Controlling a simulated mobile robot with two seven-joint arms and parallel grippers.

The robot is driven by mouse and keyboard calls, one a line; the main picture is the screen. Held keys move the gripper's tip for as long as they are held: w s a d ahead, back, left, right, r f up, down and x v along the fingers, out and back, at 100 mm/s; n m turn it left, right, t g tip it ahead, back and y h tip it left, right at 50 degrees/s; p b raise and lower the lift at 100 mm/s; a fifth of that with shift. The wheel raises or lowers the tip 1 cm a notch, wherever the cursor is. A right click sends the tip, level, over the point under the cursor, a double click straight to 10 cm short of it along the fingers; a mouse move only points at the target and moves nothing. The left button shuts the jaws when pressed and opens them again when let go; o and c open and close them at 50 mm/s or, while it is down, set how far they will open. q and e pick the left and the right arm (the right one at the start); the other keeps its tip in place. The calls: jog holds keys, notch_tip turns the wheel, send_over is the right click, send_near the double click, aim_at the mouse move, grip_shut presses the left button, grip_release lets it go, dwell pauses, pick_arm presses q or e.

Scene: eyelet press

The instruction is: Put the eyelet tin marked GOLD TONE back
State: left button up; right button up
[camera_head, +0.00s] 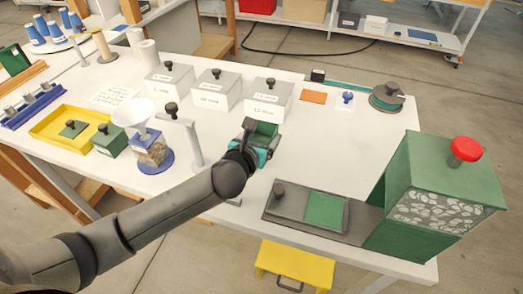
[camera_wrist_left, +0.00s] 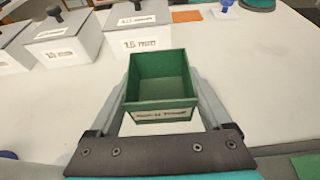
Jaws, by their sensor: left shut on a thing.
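My left gripper (camera_head: 258,146) is shut on a green open-topped tin (camera_wrist_left: 160,88), held over the white table in front of the white lidded boxes. The fingers lie along the tin's two sides. The tin looks upright and empty inside. Its front carries a pale label (camera_wrist_left: 160,115), too blurred to read surely. In the head view the tin (camera_head: 264,129) is partly hidden by my gripper. A yellow tray (camera_head: 50,140) on the left holds a small green piece with a dark knob (camera_head: 73,129). A green box with a dark knob (camera_head: 110,141) is at its right end. My right gripper is not in view.
White lidded boxes (camera_head: 268,101) stand behind the gripper. A funnel-topped jar (camera_head: 150,148) and a grey post (camera_head: 192,145) stand left of it. A green press with a red knob (camera_head: 465,150) is at the right.

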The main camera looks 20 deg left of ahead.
pick_arm(q)
jog(key=shift+f+b, duration=0.8)
jog(key=shift+f, duration=1.2)
jog(key=shift+f, duration=0.15)
jog(key=o, duration=1.4)
jog(key=shift+r, duration=0.2)
jog(key=p+v, duration=0.3)
jog(key=v, duration=0.9)
